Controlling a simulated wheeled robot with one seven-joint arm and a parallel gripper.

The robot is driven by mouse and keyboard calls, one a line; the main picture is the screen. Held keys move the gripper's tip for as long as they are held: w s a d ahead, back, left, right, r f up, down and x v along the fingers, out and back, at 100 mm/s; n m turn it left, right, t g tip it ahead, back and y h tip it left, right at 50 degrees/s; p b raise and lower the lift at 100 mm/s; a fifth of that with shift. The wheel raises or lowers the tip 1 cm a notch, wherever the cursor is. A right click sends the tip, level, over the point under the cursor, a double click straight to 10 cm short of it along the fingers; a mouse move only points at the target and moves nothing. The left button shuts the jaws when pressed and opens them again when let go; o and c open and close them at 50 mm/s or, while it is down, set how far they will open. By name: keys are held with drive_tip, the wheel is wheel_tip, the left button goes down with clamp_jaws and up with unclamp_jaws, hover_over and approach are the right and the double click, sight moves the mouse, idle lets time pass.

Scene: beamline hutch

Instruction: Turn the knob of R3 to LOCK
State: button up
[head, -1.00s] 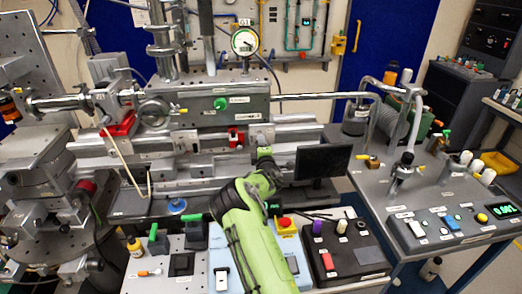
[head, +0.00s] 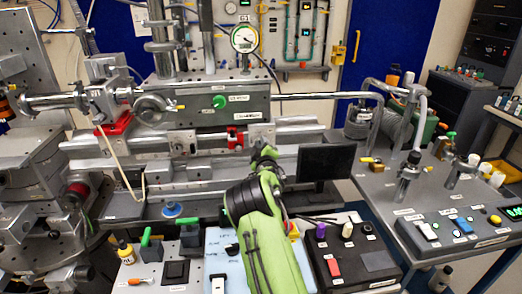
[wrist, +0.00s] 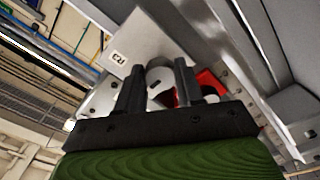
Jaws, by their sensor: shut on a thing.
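In the wrist view, the R3 label (wrist: 118,57) sits on a pale plate. Just beside it is a round grey-white knob (wrist: 160,80) with a dark mark. My gripper (wrist: 158,70) has its two black fingers on either side of this knob and is shut on it. The fingers cover the knob's sides, and I cannot read its setting. In the head view, my green arm reaches to the rail on the bench, and its end (head: 264,154) is beside a small red carriage (head: 234,138). The fingers and the knob are hidden there.
A red part (wrist: 210,84) lies close behind the right finger. A black monitor (head: 325,162) stands just right of my arm. A control box (head: 345,262) and green-handled blocks (head: 150,244) stand in front of the rail.

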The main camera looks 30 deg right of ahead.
drive_tip(key=shift+f, duration=0.15)
drive_tip(key=o, duration=1)
drive_tip(key=shift+o, duration=0.2)
drive_tip(key=shift+s, duration=0.1)
drive_tip(key=p+v, duration=0.2)
drive_tip(key=v, duration=1.3)
drive_tip(key=shift+s, duration=0.3)
drive_tip(key=shift+a, duration=0.15)
